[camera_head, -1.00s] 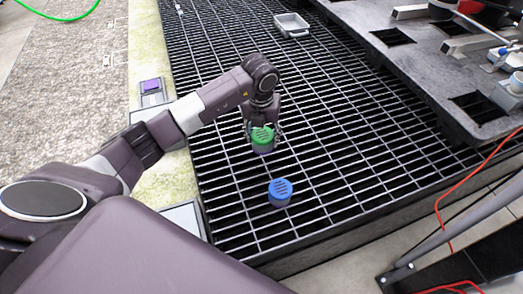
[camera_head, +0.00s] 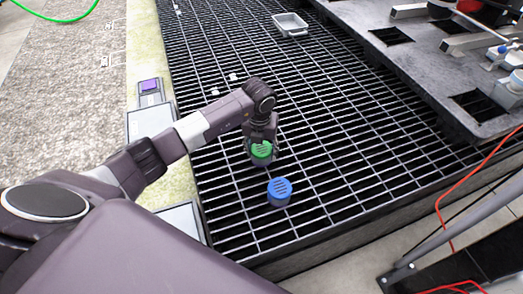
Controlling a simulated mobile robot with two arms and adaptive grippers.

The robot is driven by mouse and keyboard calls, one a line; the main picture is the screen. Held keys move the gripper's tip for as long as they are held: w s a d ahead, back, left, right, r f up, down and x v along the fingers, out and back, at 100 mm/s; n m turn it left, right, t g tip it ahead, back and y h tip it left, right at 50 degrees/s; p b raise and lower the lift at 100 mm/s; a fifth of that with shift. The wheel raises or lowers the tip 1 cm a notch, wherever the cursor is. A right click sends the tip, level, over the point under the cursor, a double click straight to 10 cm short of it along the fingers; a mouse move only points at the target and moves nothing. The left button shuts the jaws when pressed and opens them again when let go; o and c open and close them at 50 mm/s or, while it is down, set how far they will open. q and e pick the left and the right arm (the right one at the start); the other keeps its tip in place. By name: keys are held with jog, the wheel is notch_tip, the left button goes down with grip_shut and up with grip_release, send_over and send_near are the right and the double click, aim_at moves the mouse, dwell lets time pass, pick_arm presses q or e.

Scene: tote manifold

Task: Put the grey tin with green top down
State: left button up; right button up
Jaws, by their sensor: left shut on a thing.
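The grey tin with green top (camera_head: 261,150) is in the head view, near the middle, over the dark metal grating (camera_head: 340,180). My left gripper (camera_head: 262,142) points down from above and is shut on this tin. The gripper hides part of the green top, and little of the grey side shows. I cannot tell whether the tin's bottom touches the grating. My right gripper is not in view.
A tin with a blue top (camera_head: 279,191) stands on the grating just in front of the held tin. A grey tray (camera_head: 291,25) lies at the back. A dark perforated table (camera_head: 420,70) is at the right.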

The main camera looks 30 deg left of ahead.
aim_at(260, 152)
pick_arm(q)
jog(key=o, duration=1.2)
jog(key=shift+r, duration=0.1)
jog(key=shift+r, duration=0.15)
notch_tip(260, 152, up, 12)
jog(key=s+p, duration=0.1)
jog(key=p, duration=0.1)
jog(key=shift+s+d, duration=0.2)
jog(key=shift+s, duration=0.05)
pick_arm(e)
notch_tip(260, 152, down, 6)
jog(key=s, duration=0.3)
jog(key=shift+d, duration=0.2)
pick_arm(q)
jog(key=shift+f, duration=0.2)
